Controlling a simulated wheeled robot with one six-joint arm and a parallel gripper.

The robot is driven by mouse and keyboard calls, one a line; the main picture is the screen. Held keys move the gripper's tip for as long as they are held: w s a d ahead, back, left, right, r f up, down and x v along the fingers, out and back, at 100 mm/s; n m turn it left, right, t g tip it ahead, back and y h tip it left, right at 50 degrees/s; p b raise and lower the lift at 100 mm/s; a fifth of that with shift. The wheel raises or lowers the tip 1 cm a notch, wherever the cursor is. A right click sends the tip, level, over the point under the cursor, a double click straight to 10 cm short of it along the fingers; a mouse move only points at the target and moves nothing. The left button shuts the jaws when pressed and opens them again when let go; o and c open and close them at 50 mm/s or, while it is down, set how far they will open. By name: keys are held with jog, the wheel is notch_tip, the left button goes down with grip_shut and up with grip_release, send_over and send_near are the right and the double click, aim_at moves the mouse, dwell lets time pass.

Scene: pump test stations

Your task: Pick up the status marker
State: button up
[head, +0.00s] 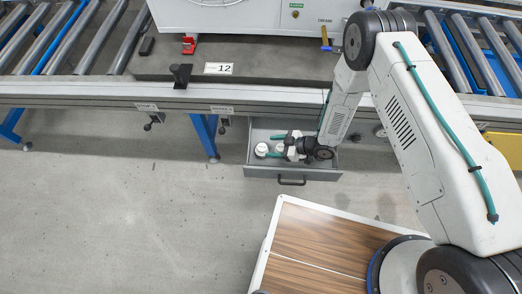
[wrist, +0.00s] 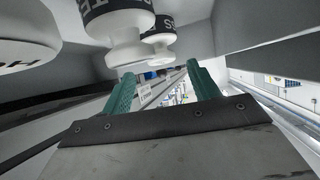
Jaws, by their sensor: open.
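Several white marker pieces stand in the open grey drawer (head: 292,173). In the head view, one white round piece (head: 261,149) is at the drawer's left and another (head: 279,148) is beside my gripper (head: 268,146). In the wrist view, two pieces have white flared ends and black bands with partly cut-off white lettering: a nearer one (wrist: 122,50) and a farther one (wrist: 160,52). A white disc with dark letters (wrist: 25,28) fills the upper left. My gripper (wrist: 158,75) has its teal fingers apart, with nothing held between them. Which piece is the status marker cannot be told.
The drawer's walls surround my gripper closely. Roller conveyors (head: 70,45) stand at both sides. A wood-topped surface (head: 310,240) is in front. Floor at left is clear.

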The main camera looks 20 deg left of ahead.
aim_at(261, 147)
jog(key=x, duration=0.5)
jog(key=shift+s+a+f, duration=0.15)
jog(key=shift+a, duration=0.2)
jog(key=c, duration=1)
jog(key=shift+c, duration=0.2)
